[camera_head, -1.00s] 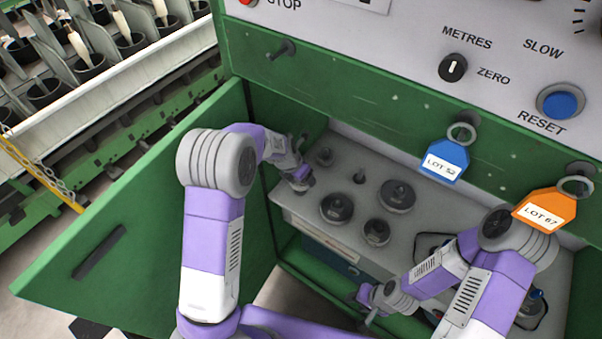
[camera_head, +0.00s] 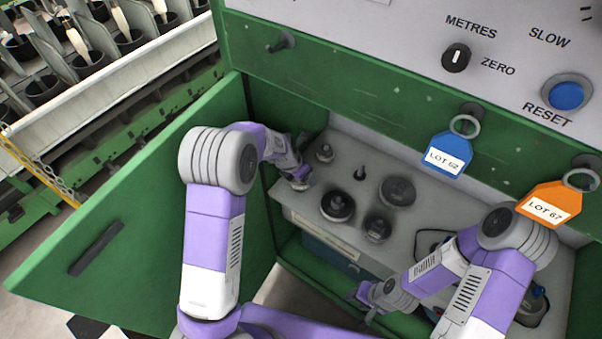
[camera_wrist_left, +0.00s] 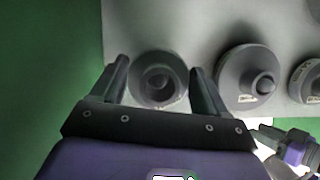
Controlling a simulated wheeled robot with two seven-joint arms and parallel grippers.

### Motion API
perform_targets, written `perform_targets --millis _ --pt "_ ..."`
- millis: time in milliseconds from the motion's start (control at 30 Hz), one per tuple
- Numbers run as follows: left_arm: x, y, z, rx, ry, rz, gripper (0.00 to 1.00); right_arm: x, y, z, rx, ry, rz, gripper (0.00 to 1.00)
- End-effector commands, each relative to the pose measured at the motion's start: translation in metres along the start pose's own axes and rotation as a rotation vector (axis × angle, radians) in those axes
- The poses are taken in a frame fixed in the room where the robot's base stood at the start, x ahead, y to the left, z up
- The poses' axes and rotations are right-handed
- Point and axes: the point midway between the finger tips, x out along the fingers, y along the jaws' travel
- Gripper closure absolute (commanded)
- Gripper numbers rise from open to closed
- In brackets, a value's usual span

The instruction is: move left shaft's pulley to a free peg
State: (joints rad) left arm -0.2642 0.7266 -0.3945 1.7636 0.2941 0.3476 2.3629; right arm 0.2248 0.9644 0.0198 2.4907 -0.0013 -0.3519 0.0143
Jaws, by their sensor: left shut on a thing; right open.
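The left pulley (camera_wrist_left: 158,80) is a grey disc with a round centre, at the left end of the grey shelf (camera_wrist_left: 200,30). My left gripper (camera_wrist_left: 158,85) is shut on it, one finger at each side. In the head view my left gripper (camera_head: 301,184) hides most of that pulley. A bare dark peg (camera_head: 359,174) stands behind and to the right of it. My right gripper (camera_head: 364,303) is open and empty, in front of the shelf, low down.
Larger pulleys sit on the shelf: a dark one (camera_head: 337,207), one at the back right (camera_head: 398,192) and one at the front (camera_head: 377,230). The open green door (camera_head: 150,215) borders the left. Blue (camera_head: 447,155) and orange (camera_head: 549,204) tags hang above the shelf.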

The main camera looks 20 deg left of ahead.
Motion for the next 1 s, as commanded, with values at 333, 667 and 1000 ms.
perform_targets --millis 333,667,1000 --pt "0.009 0.0 -0.004 0.0 -0.001 0.0 0.63 0.006 0.002 0.0 0.0 0.0 0.0 0.55" --pt "0.019 0.0 -0.008 0.0 0.0 0.0 0.63 0.011 0.004 -0.001 0.0 0.0 0.0 0.55" --pt "0.021 0.0 -0.009 0.0 -0.001 0.0 0.63 0.012 0.004 -0.001 0.0 0.0 0.0 0.55"
